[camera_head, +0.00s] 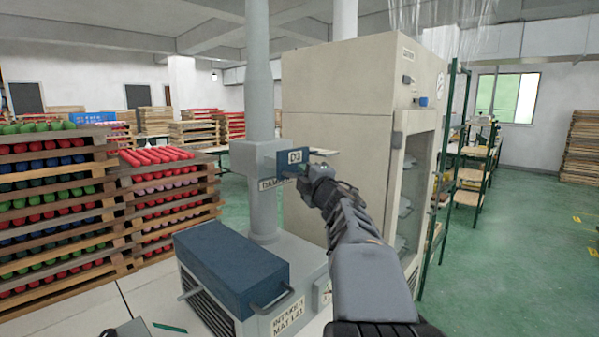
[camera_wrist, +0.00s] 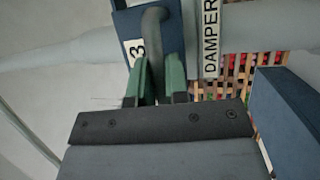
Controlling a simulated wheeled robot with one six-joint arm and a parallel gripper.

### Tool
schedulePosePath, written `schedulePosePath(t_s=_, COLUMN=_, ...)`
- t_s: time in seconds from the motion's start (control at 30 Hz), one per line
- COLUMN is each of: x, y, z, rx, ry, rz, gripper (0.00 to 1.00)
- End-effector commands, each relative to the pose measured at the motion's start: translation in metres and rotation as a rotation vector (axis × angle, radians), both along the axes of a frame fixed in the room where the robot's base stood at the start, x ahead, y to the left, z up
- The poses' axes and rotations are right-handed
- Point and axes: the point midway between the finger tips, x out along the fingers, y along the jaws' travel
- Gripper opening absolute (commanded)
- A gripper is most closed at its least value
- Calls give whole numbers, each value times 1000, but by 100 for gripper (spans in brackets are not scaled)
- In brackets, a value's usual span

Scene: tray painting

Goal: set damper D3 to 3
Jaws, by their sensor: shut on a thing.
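Damper D3 has a blue plate marked D3 (camera_head: 295,158) on a grey housing around the vertical duct (camera_head: 262,110). The blue plate also shows in the wrist view (camera_wrist: 131,22), with part of its label. My gripper (camera_head: 312,172) is at the plate, in front of its lower right part. In the wrist view its green-padded fingers (camera_wrist: 157,85) are shut on a grey bent handle (camera_wrist: 153,45) that stands off the plate. The DAMPER label (camera_wrist: 210,35) is beside it. In the head view my gripper hides the handle. I cannot read any setting marks.
A blue box with a handle (camera_head: 232,265) sits on the grey unit below the damper. A tall beige cabinet (camera_head: 340,95) stands close behind my gripper. Stacked trays of coloured items (camera_head: 55,190) are at left.

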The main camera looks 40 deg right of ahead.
Motion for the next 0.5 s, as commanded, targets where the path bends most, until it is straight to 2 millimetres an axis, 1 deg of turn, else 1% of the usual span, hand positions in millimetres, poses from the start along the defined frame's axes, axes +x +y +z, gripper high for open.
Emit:
schedulePosePath(t_s=0.17, x=0, y=0, z=0, rx=0, ry=0, rz=-1, gripper=0)
schedulePosePath(t_s=0.2, x=0, y=0, z=0, rx=1, ry=0, rz=-1, gripper=18)
schedulePosePath(t_s=0.4, x=1, y=0, z=0, rx=0, ry=0, rz=0, gripper=38)
schedulePosePath(t_s=0.5, x=1, y=0, z=0, rx=0, ry=0, rz=0, gripper=38)
